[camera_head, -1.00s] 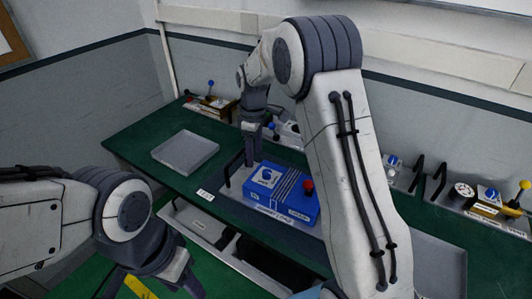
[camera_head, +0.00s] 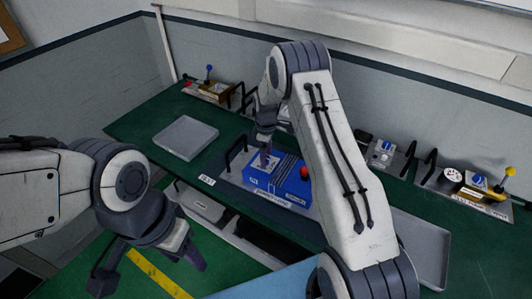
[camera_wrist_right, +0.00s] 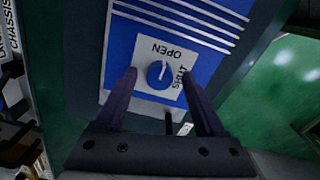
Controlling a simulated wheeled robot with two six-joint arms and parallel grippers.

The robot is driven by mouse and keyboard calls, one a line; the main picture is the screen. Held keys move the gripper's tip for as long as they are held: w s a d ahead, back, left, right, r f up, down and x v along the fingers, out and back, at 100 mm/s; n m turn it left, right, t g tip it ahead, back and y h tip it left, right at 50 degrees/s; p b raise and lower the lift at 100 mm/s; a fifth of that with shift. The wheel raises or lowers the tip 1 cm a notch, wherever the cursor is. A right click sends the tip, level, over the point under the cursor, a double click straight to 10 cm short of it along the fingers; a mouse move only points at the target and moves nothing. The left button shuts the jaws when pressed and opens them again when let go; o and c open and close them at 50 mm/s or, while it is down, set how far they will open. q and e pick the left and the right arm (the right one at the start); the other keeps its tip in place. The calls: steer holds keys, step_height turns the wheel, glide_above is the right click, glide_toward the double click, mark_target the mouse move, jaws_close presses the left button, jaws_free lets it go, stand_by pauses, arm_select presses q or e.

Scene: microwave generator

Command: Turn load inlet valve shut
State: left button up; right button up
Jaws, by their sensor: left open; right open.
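The load inlet valve is a round blue knob (camera_wrist_right: 158,74) on a white plate lettered OPEN and SHUT, seen in the right wrist view. Its pale pointer mark appears turned towards OPEN. The plate is on a blue unit (camera_head: 285,184) on the bench. My right gripper (camera_head: 266,158) is over the left part of this unit and hides the knob in the head view. In the right wrist view its open fingers stand on either side of the knob; contact cannot be told. My left gripper (camera_head: 150,272) is open and empty at the lower left, away from the bench.
The green bench (camera_head: 140,130) carries a grey tray (camera_head: 186,137) left of the unit. A red button (camera_head: 306,173) and black handles flank the work area. My right arm crosses the bench.

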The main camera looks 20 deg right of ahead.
steer(key=shift+f, duration=0.1)
jaws_close()
steer(key=m+b, duration=0.2)
steer(key=m, duration=0.1)
steer(key=shift+f, duration=0.1)
steer(key=m+b, duration=0.2)
steer(key=m, duration=0.2)
steer(key=shift+a+m, duration=0.1)
steer(key=shift+m, duration=0.3)
steer(key=m+b, duration=0.1)
steer(key=m, duration=0.4)
steer(key=shift+m+b, duration=0.3)
steer(key=shift+b, duration=0.1)
steer(key=shift+a+m+b, duration=0.1)
steer(key=shift+m+b, duration=0.3)
steer(key=shift+m, duration=1.8)
